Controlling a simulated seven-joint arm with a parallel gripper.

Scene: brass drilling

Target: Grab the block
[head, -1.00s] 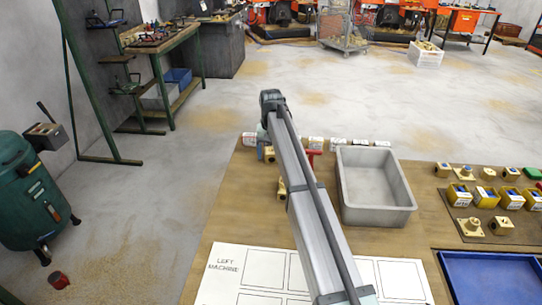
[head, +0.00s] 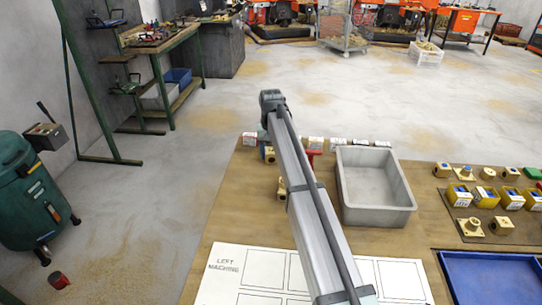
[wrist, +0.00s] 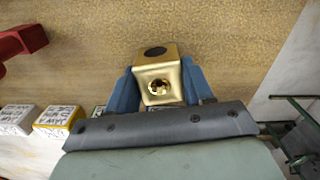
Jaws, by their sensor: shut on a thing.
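A brass block (wrist: 158,84) with a round hole in its front face and a dark hole in its top shows in the wrist view. My gripper (wrist: 158,88) is shut on it, with a blue finger on each side of the block. The wooden tabletop fills the background behind it; I cannot tell whether the block touches the table. In the head view my arm hides most of the gripper and the held block. Small brass pieces (head: 282,188) show beside my arm there.
A grey metal tray (head: 378,215) stands right of my arm. A row of labelled small boxes (head: 335,142) lines the table's far edge. A red object (wrist: 22,40) is at the wrist view's left. More brass blocks (head: 502,226) and a blue tray (head: 490,275) are at the right.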

